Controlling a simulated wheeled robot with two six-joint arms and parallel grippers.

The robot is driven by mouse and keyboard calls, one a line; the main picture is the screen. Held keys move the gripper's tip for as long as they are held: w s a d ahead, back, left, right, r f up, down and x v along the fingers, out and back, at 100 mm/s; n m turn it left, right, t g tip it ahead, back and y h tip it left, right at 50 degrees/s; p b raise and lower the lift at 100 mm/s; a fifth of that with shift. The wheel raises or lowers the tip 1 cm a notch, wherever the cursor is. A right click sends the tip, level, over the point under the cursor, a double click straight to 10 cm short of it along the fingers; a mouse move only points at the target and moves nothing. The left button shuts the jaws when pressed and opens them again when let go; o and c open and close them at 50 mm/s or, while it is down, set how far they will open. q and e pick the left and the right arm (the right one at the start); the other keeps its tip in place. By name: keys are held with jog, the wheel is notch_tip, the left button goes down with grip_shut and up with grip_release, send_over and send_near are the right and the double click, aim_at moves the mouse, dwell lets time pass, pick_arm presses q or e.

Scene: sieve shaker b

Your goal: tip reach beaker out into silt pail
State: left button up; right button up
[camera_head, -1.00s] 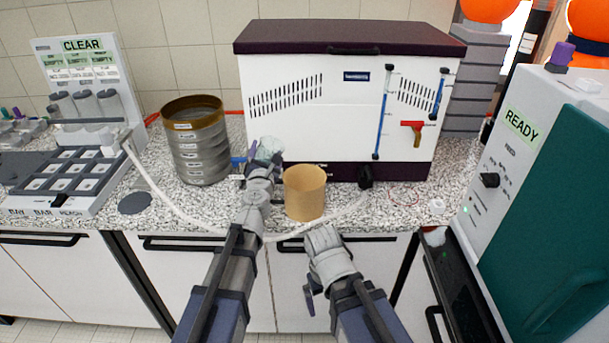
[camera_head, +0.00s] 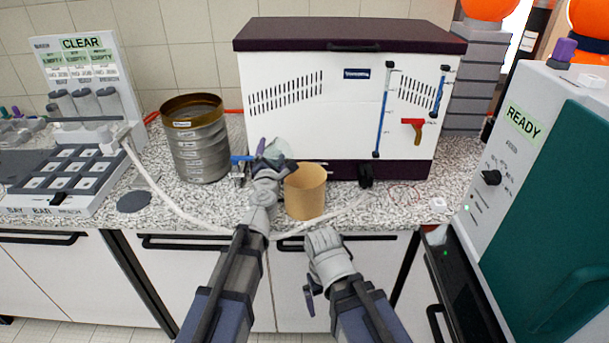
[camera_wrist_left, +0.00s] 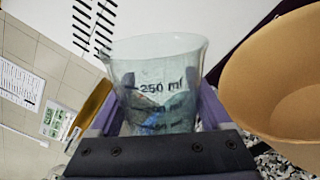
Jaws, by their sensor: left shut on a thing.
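A clear glass beaker (camera_wrist_left: 155,75) with a 250 ml mark fills the middle of the left wrist view. My left gripper (camera_head: 268,168) is shut on it and holds it up just left of the tan pail. The beaker (camera_head: 278,150) looks tilted toward the right in the head view. The tan pail (camera_head: 305,193) stands open on the bench, and its rim (camera_wrist_left: 232,75) shows at the right of the left wrist view. The inside bottom of the pail is hidden. My right gripper (camera_head: 322,240) is in front of the pail, low and apart from it; its fingers cannot be made out clearly.
A stack of sieves (camera_head: 198,150) stands left of the beaker. The white shaker cabinet (camera_head: 310,110) is close behind the pail. A pale hose (camera_head: 165,195) runs along the bench front. A tray rack (camera_head: 70,175) is at left, a green-doored machine (camera_head: 550,210) at right.

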aim_at(280, 147)
pick_arm(q)
jog(key=shift+r+m+p, duration=0.4)
jog(key=shift+m, duration=0.3)
jog(key=shift+d+f+m+b, duration=0.1)
jog(key=shift+f+m+b, duration=0.2)
jog(key=shift+m, duration=0.55)
jog(key=shift+f+m+b, duration=0.25)
jog(key=shift+m+b, duration=0.05)
jog(key=shift+m, duration=0.55)
dwell(0.7)
jog(key=shift+d+r+m+p, duration=0.25)
jog(key=shift+d+m, duration=0.2)
jog(key=shift+d, duration=0.05)
jog(key=shift+d+r+m+p, duration=0.2)
jog(key=shift+d+m, duration=0.25)
jog(key=shift+d+r+m+p, duration=0.25)
jog(key=shift+r+m+p, duration=0.15)
jog(key=shift+m, duration=0.4)
dwell(0.8)
jog(key=shift+d+f+m+b, duration=0.3)
jog(key=shift+f+m+b, duration=0.05)
jog(key=shift+m, duration=0.65)
dwell(0.5)
jog(key=shift+a+r+n+p, duration=0.3)
jog(key=shift+r+n+p, duration=0.3)
jog(key=shift+n, duration=0.2)
jog(key=f+n+b, duration=0.1)
jog(key=a+f+n+b, duration=0.1)
jog(key=shift+a+n, duration=0.3)
jog(key=shift+n, duration=0.1)
